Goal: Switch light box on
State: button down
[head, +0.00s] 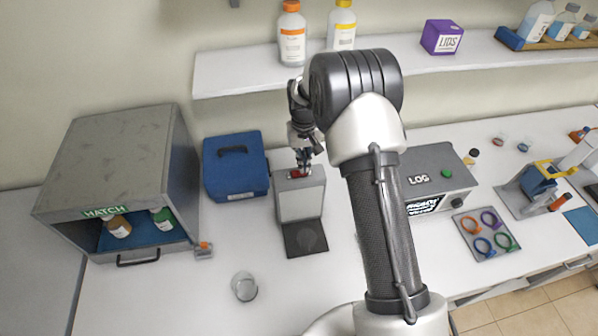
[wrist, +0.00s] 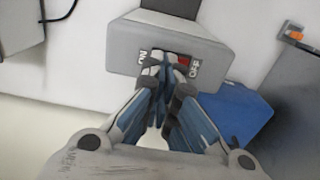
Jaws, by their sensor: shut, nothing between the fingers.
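The light box (head: 300,200) is a grey upright box on the white bench, with a dark flat plate (head: 306,238) at its front foot. Its top shows in the wrist view (wrist: 125,45), with ON and OFF labels and a red rocker switch (wrist: 183,60) between them. My gripper (head: 305,165) is over the top of the box. In the wrist view my gripper (wrist: 168,65) is shut and empty, its fingertips at the switch, toward the ON side. The fingertips hide part of the switch. I cannot tell whether they touch it, or whether the light is on.
A blue case (head: 235,167) stands close left of the light box, and the grey hatch box (head: 120,165) is further left. The LOG device (head: 435,180) is to the right. A shelf (head: 240,82) with bottles hangs behind.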

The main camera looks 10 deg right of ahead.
jog(key=shift+f+b, duration=0.8)
jog(key=shift+f, duration=0.3)
dwell(0.6)
jog(key=shift+r, duration=0.1)
jog(key=shift+r+p, duration=1.75)
jog(key=shift+r, duration=1.7)
